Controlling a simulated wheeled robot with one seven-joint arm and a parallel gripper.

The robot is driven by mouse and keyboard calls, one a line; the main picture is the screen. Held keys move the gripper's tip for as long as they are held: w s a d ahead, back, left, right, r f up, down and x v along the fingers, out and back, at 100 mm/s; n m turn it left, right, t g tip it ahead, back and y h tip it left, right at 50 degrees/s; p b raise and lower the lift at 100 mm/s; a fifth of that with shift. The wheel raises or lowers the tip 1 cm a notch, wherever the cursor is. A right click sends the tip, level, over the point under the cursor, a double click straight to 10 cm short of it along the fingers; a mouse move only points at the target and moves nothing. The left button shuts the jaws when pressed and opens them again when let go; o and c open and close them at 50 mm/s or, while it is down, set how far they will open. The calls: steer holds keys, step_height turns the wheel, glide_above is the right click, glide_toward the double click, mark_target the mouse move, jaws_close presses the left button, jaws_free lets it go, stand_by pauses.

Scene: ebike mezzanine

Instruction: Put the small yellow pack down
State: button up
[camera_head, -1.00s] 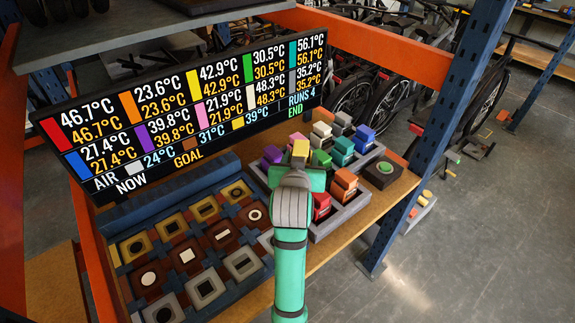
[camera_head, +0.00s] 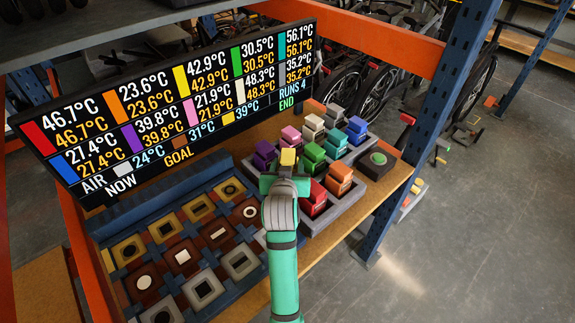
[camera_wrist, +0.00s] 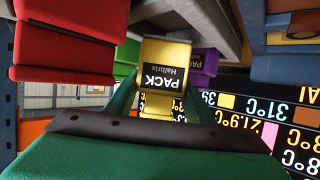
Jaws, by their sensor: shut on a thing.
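The small yellow pack (camera_head: 288,157) shows at the tip of my gripper (camera_head: 286,178), above the left edge of the grey tray (camera_head: 347,205). In the wrist view the yellow pack (camera_wrist: 163,75), with the word PACK on it, sits between the two green fingers of my gripper (camera_wrist: 160,98), which is shut on it. The pack's underside is hidden by the gripper in the head view, so I cannot tell whether it touches the tray.
The tray holds several coloured packs, with the purple (camera_head: 264,154), green (camera_head: 313,156) and red (camera_head: 313,198) ones close to my gripper. A blue rack (camera_head: 192,238) with square sockets lies left. A display board (camera_head: 170,100) stands behind. A dark button box (camera_head: 377,163) is right.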

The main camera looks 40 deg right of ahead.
steer(key=shift+f, duration=0.55)
steer(key=o, duration=1.4)
steer(key=shift+s+d, duration=0.1)
steer(key=shift+r, duration=0.3)
steer(key=v, duration=1.2)
steer(key=shift+r, duration=0.35)
